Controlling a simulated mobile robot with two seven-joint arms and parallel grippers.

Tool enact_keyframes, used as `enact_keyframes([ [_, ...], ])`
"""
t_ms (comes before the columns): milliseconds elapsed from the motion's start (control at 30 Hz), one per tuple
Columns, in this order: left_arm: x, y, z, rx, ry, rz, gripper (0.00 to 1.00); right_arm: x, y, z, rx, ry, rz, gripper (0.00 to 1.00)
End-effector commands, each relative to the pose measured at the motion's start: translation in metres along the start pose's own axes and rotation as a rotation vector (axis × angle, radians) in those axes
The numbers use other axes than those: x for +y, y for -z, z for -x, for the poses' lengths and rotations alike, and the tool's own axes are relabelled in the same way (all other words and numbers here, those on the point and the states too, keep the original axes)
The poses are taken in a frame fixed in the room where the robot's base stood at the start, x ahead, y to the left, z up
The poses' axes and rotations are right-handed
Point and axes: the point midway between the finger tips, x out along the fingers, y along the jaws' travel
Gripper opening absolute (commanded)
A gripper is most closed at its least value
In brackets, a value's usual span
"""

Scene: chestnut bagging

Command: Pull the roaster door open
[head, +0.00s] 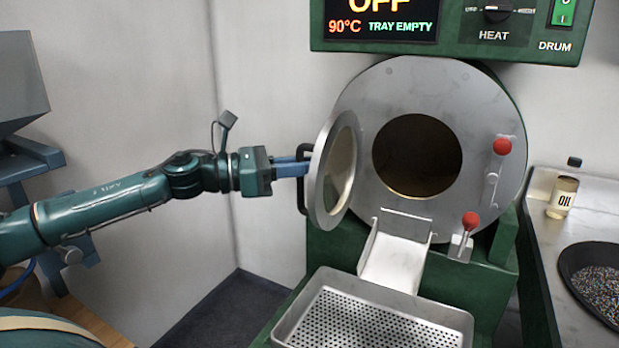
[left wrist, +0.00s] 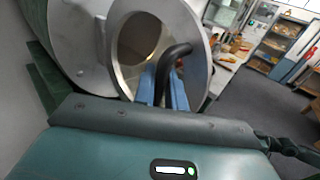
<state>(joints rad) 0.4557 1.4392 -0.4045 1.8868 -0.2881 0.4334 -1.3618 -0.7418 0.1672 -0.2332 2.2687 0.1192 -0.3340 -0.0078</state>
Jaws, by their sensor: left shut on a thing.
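The roaster door (head: 335,175), a round metal disc with a glass window, stands swung open to the left of the drum opening (head: 417,155). Its black handle (head: 304,178) is on the door's outer face. My left gripper (head: 305,168) is shut on the handle, its blue fingers reaching in from the left. In the left wrist view the door (left wrist: 200,55) and the curved black handle (left wrist: 168,70) are close in front of the fingers. The drum's inside is dark and looks empty. My right gripper is not in view.
A chute (head: 395,260) leads down to a perforated tray (head: 370,325) below the opening. Two red-knobbed levers (head: 502,147) are on the drum's right front. An oil bottle (head: 562,197) and a dark pan (head: 600,275) stand on the right counter.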

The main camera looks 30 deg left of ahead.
Motion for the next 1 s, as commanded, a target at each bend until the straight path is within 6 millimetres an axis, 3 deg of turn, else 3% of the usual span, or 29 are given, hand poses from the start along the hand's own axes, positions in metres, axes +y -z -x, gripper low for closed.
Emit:
enact_keyframes([
  [567, 0.0048, -0.0021, 0.0045, -0.002, -0.002, 0.0, 0.0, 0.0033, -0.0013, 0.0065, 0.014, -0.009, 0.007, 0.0],
  [600, 0.0048, -0.002, 0.0044, -0.002, -0.001, 0.0, 0.13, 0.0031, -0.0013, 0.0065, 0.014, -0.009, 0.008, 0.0],
  [633, 0.0047, -0.002, 0.0044, -0.002, -0.001, 0.0, 0.16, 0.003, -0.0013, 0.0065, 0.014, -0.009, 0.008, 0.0],
  [1000, 0.0048, 0.0024, 0.0075, 0.001, -0.001, -0.001, 0.17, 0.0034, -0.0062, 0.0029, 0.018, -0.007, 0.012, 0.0],
])
